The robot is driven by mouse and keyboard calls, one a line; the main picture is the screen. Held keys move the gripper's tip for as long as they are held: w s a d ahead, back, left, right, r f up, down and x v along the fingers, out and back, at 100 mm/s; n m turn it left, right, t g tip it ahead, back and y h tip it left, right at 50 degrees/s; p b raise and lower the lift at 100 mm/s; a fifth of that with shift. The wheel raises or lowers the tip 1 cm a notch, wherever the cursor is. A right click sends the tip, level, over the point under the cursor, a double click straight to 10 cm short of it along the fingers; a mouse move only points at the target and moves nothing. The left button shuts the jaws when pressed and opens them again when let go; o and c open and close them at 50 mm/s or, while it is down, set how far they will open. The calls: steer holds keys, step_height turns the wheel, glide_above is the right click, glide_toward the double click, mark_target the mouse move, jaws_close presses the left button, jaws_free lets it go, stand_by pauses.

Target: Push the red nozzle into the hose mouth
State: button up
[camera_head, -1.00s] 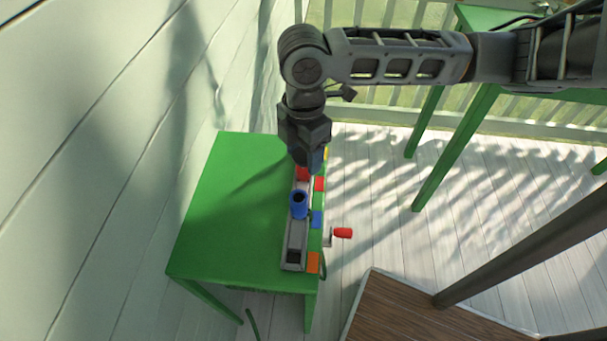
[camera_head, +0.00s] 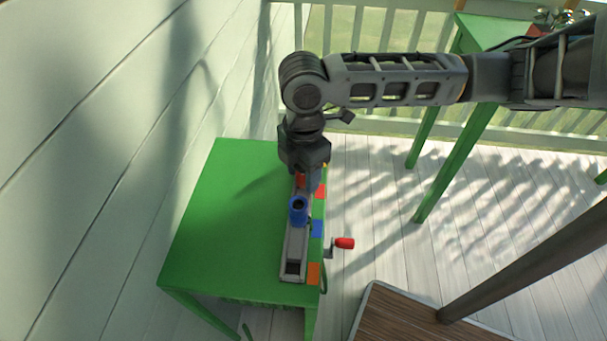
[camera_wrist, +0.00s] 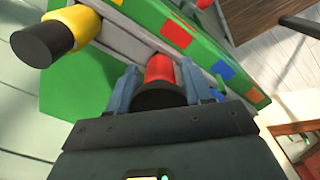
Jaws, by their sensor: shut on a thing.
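The red nozzle (camera_wrist: 160,68) has a black end and sits between my gripper's two blue-grey fingers (camera_wrist: 160,90) in the wrist view. My gripper is shut on it. In the head view the red nozzle (camera_head: 300,181) shows only as a small patch, mostly hidden by my gripper (camera_head: 308,180). It is at the grey slotted rail (camera_head: 293,245) on the green table, beside the red square. A blue cylinder (camera_head: 298,209) with a dark top stands on the rail, close in front of my gripper. I cannot make out a hose mouth in either view.
A yellow cylinder (camera_wrist: 82,25) with a black end stands near my gripper in the wrist view. A crank with a red handle (camera_head: 344,243) sticks out from the green table (camera_head: 225,215). The table's left part is bare. A panelled wall (camera_head: 90,150) stands at the left.

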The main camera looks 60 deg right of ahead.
steer(key=shift+c, duration=0.9)
steer(key=shift+r+p, duration=1)
steer(key=shift+r, duration=0.15)
steer(key=shift+r+p, duration=1.95)
steer(key=shift+r, duration=0.45)
